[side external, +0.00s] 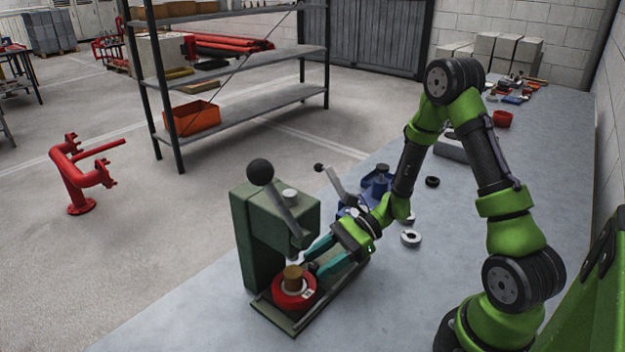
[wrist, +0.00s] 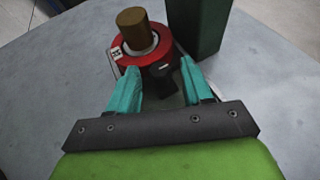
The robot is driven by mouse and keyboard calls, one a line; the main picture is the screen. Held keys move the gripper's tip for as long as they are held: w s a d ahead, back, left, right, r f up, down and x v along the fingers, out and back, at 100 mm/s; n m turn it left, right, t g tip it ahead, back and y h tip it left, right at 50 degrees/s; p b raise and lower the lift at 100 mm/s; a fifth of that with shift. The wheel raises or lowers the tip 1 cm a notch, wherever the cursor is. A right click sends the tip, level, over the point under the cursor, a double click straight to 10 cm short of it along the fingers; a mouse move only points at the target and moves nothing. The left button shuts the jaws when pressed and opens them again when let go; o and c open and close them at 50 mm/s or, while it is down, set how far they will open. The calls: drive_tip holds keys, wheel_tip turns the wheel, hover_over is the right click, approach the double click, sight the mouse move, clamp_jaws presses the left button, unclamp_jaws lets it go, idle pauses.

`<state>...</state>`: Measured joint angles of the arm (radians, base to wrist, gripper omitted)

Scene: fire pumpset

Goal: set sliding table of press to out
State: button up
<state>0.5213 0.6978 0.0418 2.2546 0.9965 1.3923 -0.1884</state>
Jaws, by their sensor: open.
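The green press (side external: 262,240) stands on the grey bench, with a black-knobbed lever on top. At its foot is the flat sliding table (side external: 322,308), dark with raised edges. A red ring-shaped part (side external: 294,301) with a brown cylinder (side external: 293,277) upright in its centre sits on it, seemingly under the ram. They also show in the wrist view, the ring (wrist: 128,58) and the cylinder (wrist: 131,18). My gripper (side external: 312,265) is low beside the ring, its teal fingers apart. In the wrist view the fingers (wrist: 161,78) straddle a dark block beside the ring; contact cannot be told.
A blue device (side external: 377,186) with its own lever stands behind my gripper. Pale rings (side external: 410,238) and a black ring (side external: 432,181) lie on the bench. A metal shelf (side external: 235,95) and a red pipe stand (side external: 80,175) are beyond it. The bench front is clear.

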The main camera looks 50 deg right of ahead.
clamp_jaws()
drive_tip(key=d, duration=1.4)
drive_tip(key=shift+d, duration=0.4)
drive_tip(key=shift+c, duration=1.1)
unclamp_jaws()
drive_tip(key=shift+o, duration=1.1)
drive_tip(key=shift+a, duration=0.1)
